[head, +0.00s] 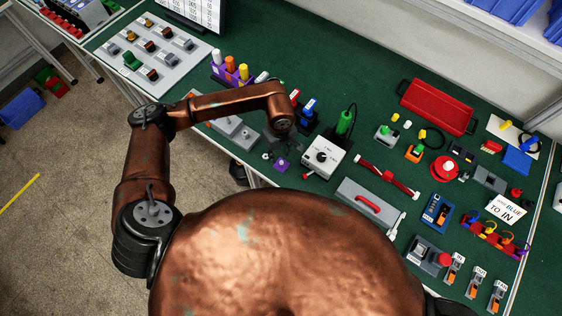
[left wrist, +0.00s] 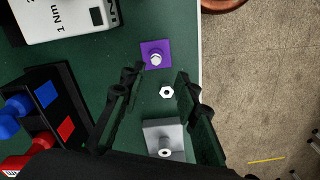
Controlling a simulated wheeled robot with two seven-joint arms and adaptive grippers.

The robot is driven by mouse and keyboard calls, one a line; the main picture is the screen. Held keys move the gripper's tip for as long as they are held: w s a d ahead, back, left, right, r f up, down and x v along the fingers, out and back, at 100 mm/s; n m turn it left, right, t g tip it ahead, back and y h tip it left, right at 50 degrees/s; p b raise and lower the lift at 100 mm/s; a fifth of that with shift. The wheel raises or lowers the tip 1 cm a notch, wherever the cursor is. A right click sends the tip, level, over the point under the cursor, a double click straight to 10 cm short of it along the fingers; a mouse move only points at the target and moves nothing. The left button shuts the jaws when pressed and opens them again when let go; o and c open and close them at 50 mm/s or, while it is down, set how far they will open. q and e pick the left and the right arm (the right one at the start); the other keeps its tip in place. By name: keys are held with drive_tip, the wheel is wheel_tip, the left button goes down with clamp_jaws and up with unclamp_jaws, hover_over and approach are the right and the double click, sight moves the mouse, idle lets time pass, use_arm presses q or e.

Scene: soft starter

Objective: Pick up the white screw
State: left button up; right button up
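My left gripper (head: 275,152) is over the front edge of the green bench, pointing down. In the left wrist view its two dark fingers (left wrist: 160,76) are spread, with nothing held between them. A small white hexagonal piece (left wrist: 167,91), which looks like the white screw seen end-on, shows between the fingers. Whether it touches the bench is unclear. A purple square pad (left wrist: 147,47) with a whitish round screw-like piece (left wrist: 155,58) lies just beyond the fingertips. The pad also shows below the gripper in the head view (head: 282,167). My right gripper is not in view.
A white torque box (head: 323,157) stands right of the gripper. A grey block (left wrist: 158,132) with a white hexagonal piece sits near the finger bases. A black holder with blue and red handles (left wrist: 45,110) is left. The bench edge (left wrist: 199,75) is close on the right.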

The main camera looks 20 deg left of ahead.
sight(282, 162)
use_arm(q)
drive_tip(key=f, duration=0.1)
drive_tip(key=f+p, duration=0.1)
drive_tip(key=f, duration=0.3)
drive_tip(key=shift+w+d+f, duration=0.15)
drive_tip(key=shift+w+d, duration=0.05)
drive_tip(key=shift+d, duration=0.1)
drive_tip(key=shift+f+p, duration=0.3)
drive_tip(key=shift+f, duration=0.2)
drive_tip(key=shift+c, duration=0.6)
clamp_jaws()
